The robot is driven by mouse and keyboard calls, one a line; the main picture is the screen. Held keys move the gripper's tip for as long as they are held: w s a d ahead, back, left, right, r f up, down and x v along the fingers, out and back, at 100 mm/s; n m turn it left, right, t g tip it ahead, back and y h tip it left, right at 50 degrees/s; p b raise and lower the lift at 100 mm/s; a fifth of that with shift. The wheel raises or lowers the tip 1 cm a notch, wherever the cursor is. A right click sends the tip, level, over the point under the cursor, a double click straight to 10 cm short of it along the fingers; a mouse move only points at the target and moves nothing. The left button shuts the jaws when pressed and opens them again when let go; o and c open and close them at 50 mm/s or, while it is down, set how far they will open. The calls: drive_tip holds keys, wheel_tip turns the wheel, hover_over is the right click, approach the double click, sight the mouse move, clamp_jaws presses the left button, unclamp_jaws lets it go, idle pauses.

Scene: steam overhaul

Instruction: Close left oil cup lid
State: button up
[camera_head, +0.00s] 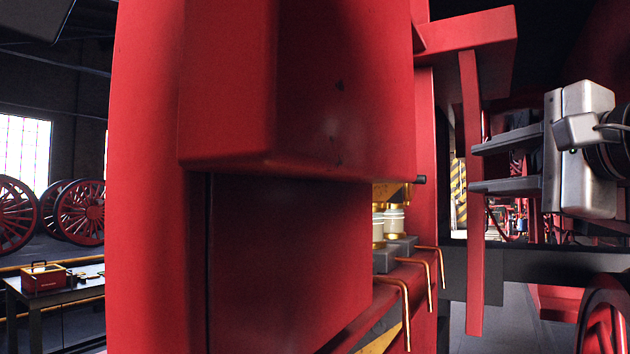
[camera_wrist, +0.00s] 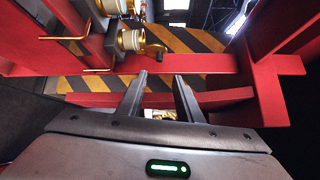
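Two oil cups with white bodies and brass fittings stand on a grey block (camera_head: 393,254) beside the red frame. In the head view the nearer cup (camera_head: 378,226) is partly hidden by a red panel, and the other cup (camera_head: 394,219) is just right of it. The wrist view shows one cup (camera_wrist: 130,40) ahead and left of my fingers and another (camera_wrist: 107,7) cut by the top edge. A brass piece (camera_wrist: 155,50) juts from the first cup; I cannot tell if it is the lid. My gripper (camera_head: 476,169) is open, empty and apart from the cups.
Copper pipes (camera_head: 408,312) stick out below the cups. A red upright bar (camera_head: 472,200) stands near my fingertips. A large red housing (camera_head: 300,90) blocks much of the head view. A table (camera_head: 90,292) with a red toolbox (camera_head: 45,280) is far left.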

sight(425, 179)
drive_tip(key=x, duration=1.3)
drive_tip(key=shift+w+p, duration=0.25)
drive_tip(key=shift+p, duration=0.15)
clamp_jaws()
